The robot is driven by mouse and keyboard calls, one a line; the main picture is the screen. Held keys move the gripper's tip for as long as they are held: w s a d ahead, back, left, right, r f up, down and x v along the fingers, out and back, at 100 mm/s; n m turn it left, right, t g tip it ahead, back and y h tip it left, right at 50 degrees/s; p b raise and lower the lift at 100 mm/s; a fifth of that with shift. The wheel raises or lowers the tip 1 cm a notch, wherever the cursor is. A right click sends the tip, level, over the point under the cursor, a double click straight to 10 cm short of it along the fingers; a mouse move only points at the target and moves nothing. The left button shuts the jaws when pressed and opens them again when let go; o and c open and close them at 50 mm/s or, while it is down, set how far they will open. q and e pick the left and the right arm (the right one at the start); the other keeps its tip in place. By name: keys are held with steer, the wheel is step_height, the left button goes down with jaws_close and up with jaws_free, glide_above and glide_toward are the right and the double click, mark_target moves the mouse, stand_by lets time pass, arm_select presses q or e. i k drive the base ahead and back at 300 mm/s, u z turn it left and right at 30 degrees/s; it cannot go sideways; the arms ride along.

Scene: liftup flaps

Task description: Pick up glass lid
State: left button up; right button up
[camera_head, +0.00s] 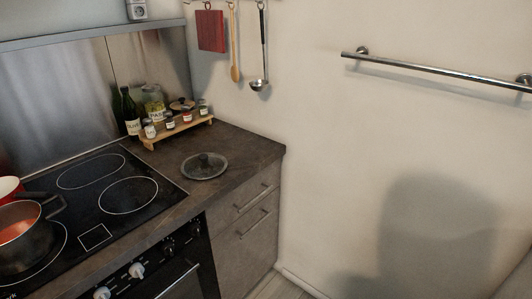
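Neither of my grippers shows in the head view.
A pot (25,236) with orange-red contents stands on the stovetop (110,210) at the left. A wooden rack (178,131) with several small jars stands behind the lid, with bottles beside it. Utensils hang on the wall above. Drawers and an oven are below. A metal rail (440,69) runs along the right wall.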

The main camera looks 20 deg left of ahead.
mark_target(201, 166)
steer(key=z, duration=0.2)
steer(key=i, duration=0.9)
steer(key=u, duration=0.25)
